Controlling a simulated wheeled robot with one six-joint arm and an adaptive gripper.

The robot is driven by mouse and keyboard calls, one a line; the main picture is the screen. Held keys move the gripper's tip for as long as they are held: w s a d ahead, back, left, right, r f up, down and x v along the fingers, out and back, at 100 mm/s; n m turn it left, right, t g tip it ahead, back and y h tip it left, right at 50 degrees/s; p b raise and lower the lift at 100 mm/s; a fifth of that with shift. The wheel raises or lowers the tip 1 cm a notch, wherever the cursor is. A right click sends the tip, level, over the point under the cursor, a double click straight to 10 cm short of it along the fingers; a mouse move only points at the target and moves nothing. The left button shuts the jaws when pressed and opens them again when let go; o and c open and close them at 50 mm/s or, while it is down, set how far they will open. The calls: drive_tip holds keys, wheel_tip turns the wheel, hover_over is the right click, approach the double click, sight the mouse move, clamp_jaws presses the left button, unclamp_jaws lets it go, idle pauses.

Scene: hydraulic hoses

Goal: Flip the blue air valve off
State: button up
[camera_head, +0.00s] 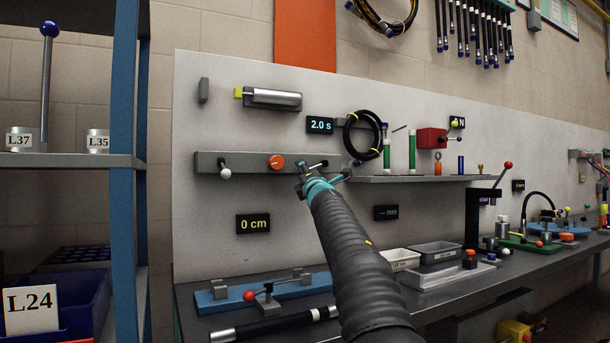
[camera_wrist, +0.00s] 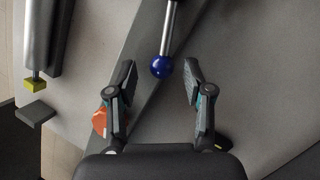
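The blue air valve's round blue ball handle (camera_wrist: 161,67) shows in the wrist view on the end of a silver rod (camera_wrist: 170,28). The ball lies between and slightly in front of my two fingertips, with gaps on both sides. My gripper (camera_wrist: 159,80) is open and empty. In the head view my gripper (camera_head: 313,181) is in front of the right part of the grey rail (camera_head: 250,162) on the white panel. The ball is not clearly told apart from the gripper there. An orange knob (camera_head: 277,162) sits on the rail left of my gripper.
A white-ball lever (camera_head: 225,173) hangs at the rail's left. A silver cylinder with a yellow tip (camera_head: 272,98) is above. A shelf (camera_head: 420,179) with green tubes juts out to the right. The bench below holds trays and a blue fixture (camera_head: 225,299).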

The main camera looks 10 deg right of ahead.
drive_tip(key=shift+d, duration=0.15)
drive_tip(key=shift+s, duration=0.2)
drive_tip(key=v, duration=1.1)
drive_tip(key=shift+s+f, duration=0.2)
drive_tip(key=shift+s, duration=0.1)
